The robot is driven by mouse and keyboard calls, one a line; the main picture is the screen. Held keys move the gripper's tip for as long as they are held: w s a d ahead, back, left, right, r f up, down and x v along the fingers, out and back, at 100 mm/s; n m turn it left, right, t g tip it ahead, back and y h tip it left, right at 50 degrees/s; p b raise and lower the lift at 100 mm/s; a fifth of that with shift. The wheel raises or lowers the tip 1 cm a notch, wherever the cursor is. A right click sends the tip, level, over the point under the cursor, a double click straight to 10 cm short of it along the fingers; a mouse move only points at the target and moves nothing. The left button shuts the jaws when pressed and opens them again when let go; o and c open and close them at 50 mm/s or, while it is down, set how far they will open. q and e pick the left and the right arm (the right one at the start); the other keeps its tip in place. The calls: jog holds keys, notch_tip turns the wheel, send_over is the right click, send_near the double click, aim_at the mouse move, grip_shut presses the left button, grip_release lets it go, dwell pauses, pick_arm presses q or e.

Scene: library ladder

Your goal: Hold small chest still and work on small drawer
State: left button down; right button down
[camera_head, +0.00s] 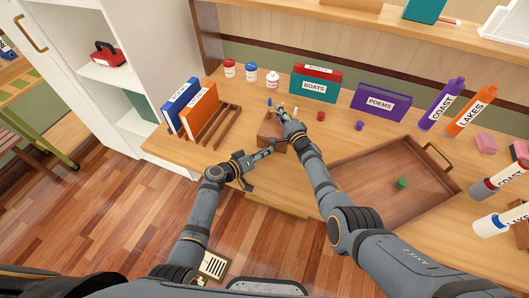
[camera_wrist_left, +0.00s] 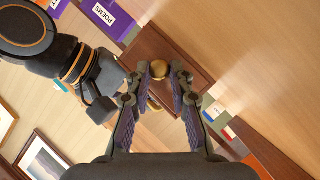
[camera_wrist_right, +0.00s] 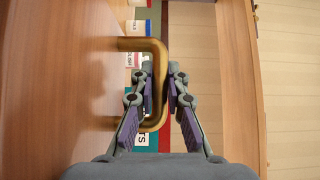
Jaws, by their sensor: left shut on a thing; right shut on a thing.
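The small chest (camera_head: 268,130) is a little brown wooden box near the middle of the desk. My left gripper (camera_head: 267,152) is in front of it, low. In the left wrist view, its fingers are shut on a round brass knob (camera_wrist_left: 159,69) on the brown wooden front of the small drawer (camera_wrist_left: 183,50). My right gripper (camera_head: 283,116) is above the chest. In the right wrist view, its fingers are shut on a brass handle (camera_wrist_right: 156,60). My arms and grippers hide much of the chest, and I cannot tell how far the drawer is out.
A wooden tray (camera_head: 335,176) with a green piece (camera_head: 402,183) lies to the right. A wooden rack (camera_head: 222,128) with books stands left. Behind are the BOATS book (camera_head: 314,88), the POEMS box (camera_head: 380,102) and jars (camera_head: 251,71). A small red piece (camera_head: 320,116) lies right of the chest.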

pick_arm(q)
jog(key=s, duration=0.2)
jog(key=s+a, duration=0.1)
jog(key=s, duration=0.3)
jog(key=shift+s+a, duration=0.35)
jog(key=c, duration=1.2)
grip_release()
jog(key=v, duration=1.2)
